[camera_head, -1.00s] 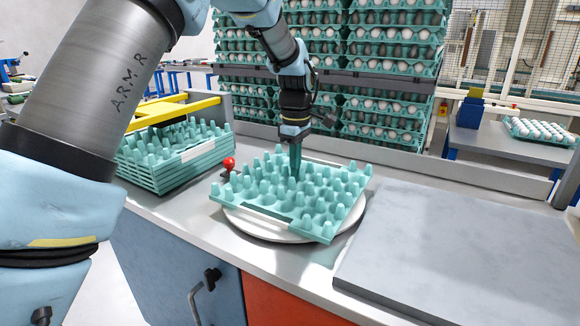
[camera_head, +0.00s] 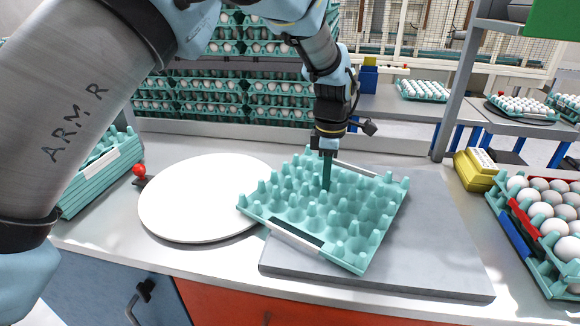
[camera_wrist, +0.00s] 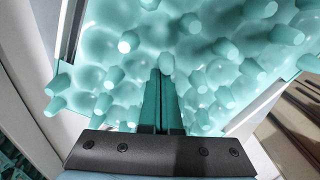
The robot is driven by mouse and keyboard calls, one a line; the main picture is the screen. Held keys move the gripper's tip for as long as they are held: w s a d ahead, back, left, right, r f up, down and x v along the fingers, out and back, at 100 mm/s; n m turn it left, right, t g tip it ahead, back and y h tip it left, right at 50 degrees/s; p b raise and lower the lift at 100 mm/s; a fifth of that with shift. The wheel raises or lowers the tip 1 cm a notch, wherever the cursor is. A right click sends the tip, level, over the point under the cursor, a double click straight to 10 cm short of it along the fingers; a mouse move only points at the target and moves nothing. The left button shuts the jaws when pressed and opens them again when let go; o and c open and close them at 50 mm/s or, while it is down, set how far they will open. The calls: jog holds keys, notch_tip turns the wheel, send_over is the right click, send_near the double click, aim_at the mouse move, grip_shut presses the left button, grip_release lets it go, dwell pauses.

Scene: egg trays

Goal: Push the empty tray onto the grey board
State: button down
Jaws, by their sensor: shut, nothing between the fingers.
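The empty teal tray (camera_head: 345,232) lies mostly on the grey board (camera_head: 440,258) in the head view. Its left corner sticks out past the board's left edge, close to the white round plate. My gripper (camera_head: 326,186) is shut and points down among the tray's pegs, near its middle, with nothing between the fingers. In the wrist view the closed fingers (camera_wrist: 160,85) reach in over the tray (camera_wrist: 205,60), between its pegs. Whether the fingertips touch the tray floor is hidden.
The white round plate (camera_head: 195,197) is bare, left of the board. A red knob (camera_head: 139,170) and a stack of teal trays (camera_head: 100,180) stand further left. At the right are a yellow box (camera_head: 475,170) and a tray of eggs (camera_head: 535,240). The board's right part is clear.

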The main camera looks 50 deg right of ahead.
aim_at(367, 197)
jog(key=s+d, duration=0.1)
jog(key=s, duration=0.2)
jog(key=s+d+p, duration=0.1)
jog(key=s+d, duration=0.1)
jog(key=s, duration=0.1)
jog(key=s+d, duration=0.2)
jog(key=shift+s+p, duration=0.3)
jog(key=shift+s, duration=0.1)
